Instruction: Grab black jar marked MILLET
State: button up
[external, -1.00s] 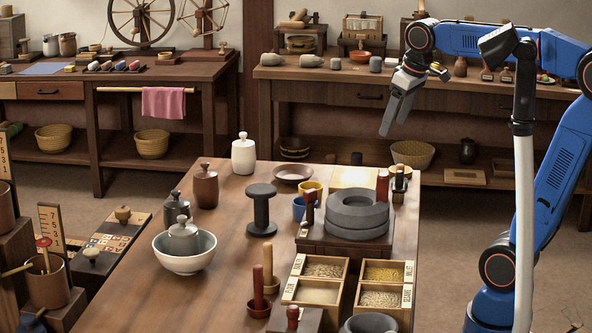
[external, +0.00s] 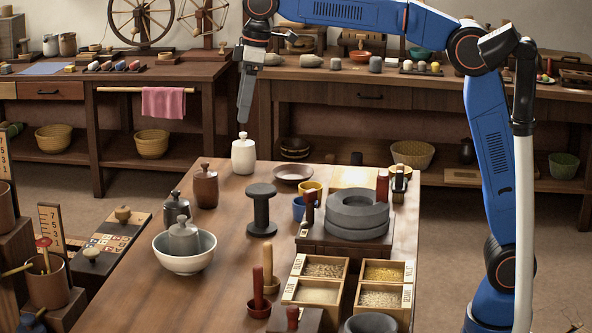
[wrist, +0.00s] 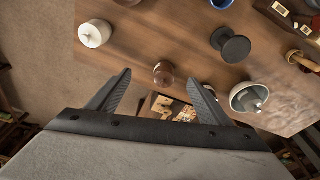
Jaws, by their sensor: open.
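A dark grey-black lidded jar (external: 177,209) stands on the table just behind a pale bowl (external: 190,262). A lighter grey lidded jar (external: 184,240) sits in the bowl, which also shows in the wrist view (wrist: 237,101). No MILLET marking is readable on any jar. A brown jar (external: 206,188) and a white jar (external: 243,157) stand farther back. My gripper (external: 243,118) is open and empty, pointing down above the white jar in the external view. In the wrist view the brown jar (wrist: 163,75) shows between my fingertips; the dark jar is not clearly visible there.
A black spool (external: 261,210) stands right of the jars. Stacked grey millstones (external: 357,215), grain boxes (external: 318,270) and red-brown pestles (external: 258,285) occupy the table's right and front.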

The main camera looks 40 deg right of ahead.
jog(key=s+a+f+n, duration=0.1)
jog(key=s+a, duration=0.2)
jog(key=a, duration=0.4)
jog(key=s+a+f+n+g, duration=0.1)
jog(key=s+a+n, duration=0.1)
jog(key=a, duration=0.5)
jog(key=s+a+f+n, duration=0.1)
jog(key=s+a+f, duration=0.15)
jog(key=a, duration=0.55)
jog(key=f, duration=0.5)
jog(key=a+f, duration=0.1)
jog(key=f, duration=1)
jog(key=shift+s+a+f, duration=0.1)
jog(key=shift+a, duration=0.15)
jog(key=shift+c, duration=0.6)
jog(key=c, duration=1.2)
